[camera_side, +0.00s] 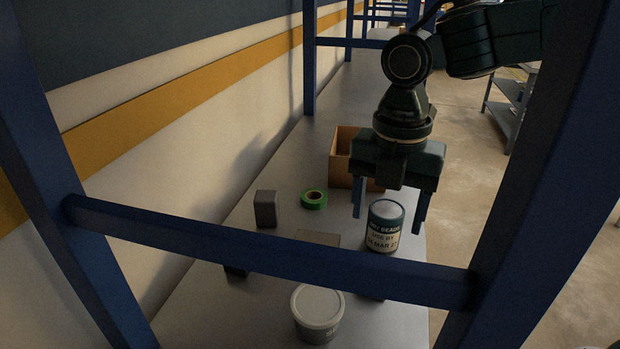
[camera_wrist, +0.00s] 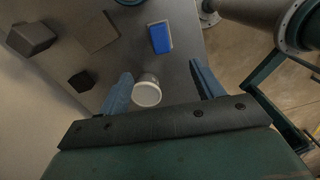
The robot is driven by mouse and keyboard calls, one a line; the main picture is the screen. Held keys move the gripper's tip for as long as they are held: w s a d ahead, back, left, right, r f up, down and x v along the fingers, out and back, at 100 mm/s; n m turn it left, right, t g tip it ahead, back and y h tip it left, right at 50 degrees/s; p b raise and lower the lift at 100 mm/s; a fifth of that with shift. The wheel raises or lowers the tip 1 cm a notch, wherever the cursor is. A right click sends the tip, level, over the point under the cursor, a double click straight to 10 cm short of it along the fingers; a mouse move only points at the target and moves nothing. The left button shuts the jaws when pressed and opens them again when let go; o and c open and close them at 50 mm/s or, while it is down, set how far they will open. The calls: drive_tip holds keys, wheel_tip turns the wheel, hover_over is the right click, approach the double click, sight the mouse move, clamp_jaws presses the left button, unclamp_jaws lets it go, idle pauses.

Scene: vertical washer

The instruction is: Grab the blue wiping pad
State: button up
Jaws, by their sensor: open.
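The blue wiping pad (camera_wrist: 160,38) lies flat on the grey table in the wrist view, ahead of my fingers and between their lines. It cannot be made out in the side view, where a blue beam crosses the table. My gripper (camera_wrist: 160,70) is open, with its two blue fingers apart and nothing held. In the side view my gripper (camera_side: 388,224) points down over the table, and a labelled can (camera_side: 384,226) shows between its fingers. A white round tub (camera_wrist: 146,92) shows between the fingers in the wrist view; it appears to be below them.
In the side view a grey block (camera_side: 265,208), green tape roll (camera_side: 314,199), flat brown block (camera_side: 318,238) and white tub (camera_side: 318,312) are on the table. An open cardboard box (camera_side: 342,158) is behind. Blue frame beams (camera_side: 260,253) cross in front. The wall borders the left.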

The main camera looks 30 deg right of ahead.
sight(378, 272)
drive_tip(key=shift+f, duration=4.25)
drive_tip(key=shift+d+f, duration=0.1)
drive_tip(key=shift+f, duration=2.5)
drive_tip(key=c, duration=1.1)
